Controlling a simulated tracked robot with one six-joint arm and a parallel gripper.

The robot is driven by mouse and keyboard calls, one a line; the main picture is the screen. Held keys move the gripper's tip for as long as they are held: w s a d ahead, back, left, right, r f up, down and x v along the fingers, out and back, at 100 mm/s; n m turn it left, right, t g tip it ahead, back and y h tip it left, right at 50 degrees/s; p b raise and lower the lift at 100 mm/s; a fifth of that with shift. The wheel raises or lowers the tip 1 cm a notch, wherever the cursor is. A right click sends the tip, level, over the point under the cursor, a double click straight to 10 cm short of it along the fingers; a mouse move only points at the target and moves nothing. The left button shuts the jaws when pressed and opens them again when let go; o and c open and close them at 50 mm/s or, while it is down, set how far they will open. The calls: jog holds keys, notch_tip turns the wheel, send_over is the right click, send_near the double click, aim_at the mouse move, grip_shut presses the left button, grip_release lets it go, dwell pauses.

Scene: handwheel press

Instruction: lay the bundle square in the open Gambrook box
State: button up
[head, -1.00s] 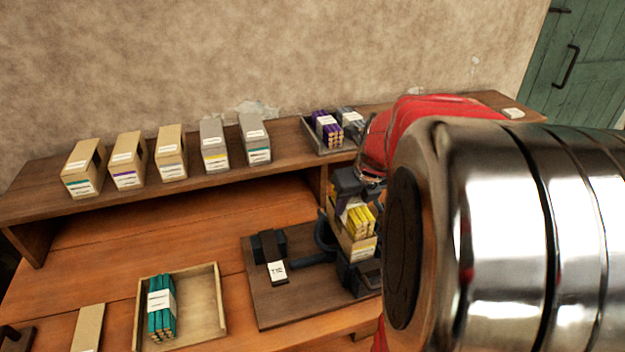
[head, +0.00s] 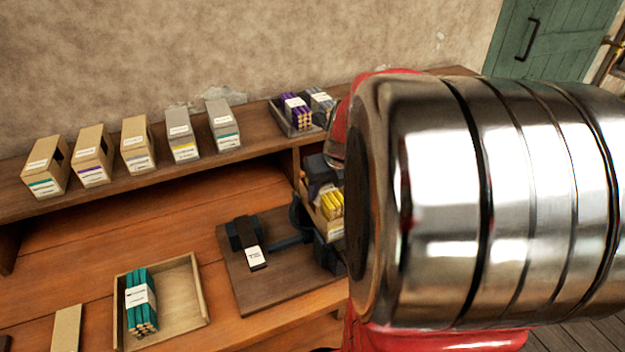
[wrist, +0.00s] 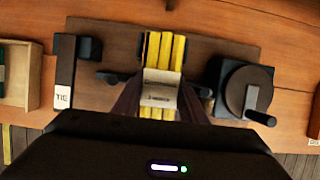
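In the head view my arm hides much of the gripper and press. Tan and grey boxes with coloured stripes, including one with a yellow stripe (head: 184,148), stand on the shelf. Their names are unreadable, so I cannot pick out the Gambrook box.
The handwheel (wrist: 245,90) stands right of the bundle in the wrist view. The tie block (head: 249,243) is left of the press. A wooden tray (head: 190,285) holds a teal bundle. A shelf tray (head: 285,122) holds purple and grey bundles. Bench between tray and shelf is clear.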

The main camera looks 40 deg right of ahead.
jog(key=o, duration=0.4)
jog(key=shift+o, duration=0.2)
jog(key=shift+r, duration=0.5)
jog(key=v, duration=1.2)
jog(key=shift+r, duration=0.15)
